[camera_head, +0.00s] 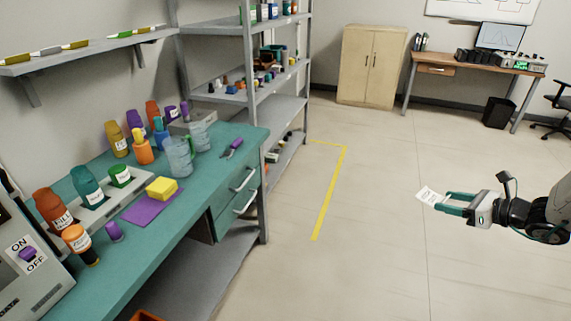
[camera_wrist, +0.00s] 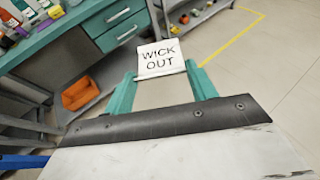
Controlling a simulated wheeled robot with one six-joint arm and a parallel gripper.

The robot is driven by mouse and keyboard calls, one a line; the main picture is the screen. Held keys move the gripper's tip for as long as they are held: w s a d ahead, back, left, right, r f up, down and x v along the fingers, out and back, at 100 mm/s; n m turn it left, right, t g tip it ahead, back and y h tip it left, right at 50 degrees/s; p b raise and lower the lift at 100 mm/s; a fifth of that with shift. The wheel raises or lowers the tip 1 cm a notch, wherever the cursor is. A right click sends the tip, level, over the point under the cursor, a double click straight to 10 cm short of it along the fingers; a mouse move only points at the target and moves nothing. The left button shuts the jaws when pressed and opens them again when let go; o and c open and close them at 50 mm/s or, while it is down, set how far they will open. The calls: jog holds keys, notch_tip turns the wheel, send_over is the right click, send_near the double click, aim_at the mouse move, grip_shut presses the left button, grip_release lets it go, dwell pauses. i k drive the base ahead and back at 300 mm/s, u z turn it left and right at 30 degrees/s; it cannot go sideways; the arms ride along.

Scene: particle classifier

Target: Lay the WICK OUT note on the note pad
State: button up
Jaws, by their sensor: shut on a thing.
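A white note reading WICK OUT (camera_wrist: 160,58) is held at the fingertips of my gripper (camera_wrist: 161,75) in the wrist view, its lettering facing the camera. In the head view the note (camera_head: 427,194) sticks out from my gripper (camera_head: 445,204) over the open floor at the right, well away from the teal bench (camera_head: 238,133). I see no label naming the note pad. A yellow block (camera_head: 161,188) lies on a flat purple mat (camera_head: 150,208) on the bench; I cannot tell whether either is the pad.
Bottles, glass beakers (camera_head: 178,155) and a purple-handled tool (camera_head: 232,148) crowd the bench. A grey shelf rack (camera_head: 251,100) stands behind it. An orange bin (camera_wrist: 80,94) sits low under the bench. The floor between my gripper and the bench is clear.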

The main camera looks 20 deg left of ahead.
aim_at(162, 184)
jog(key=u, duration=1.5)
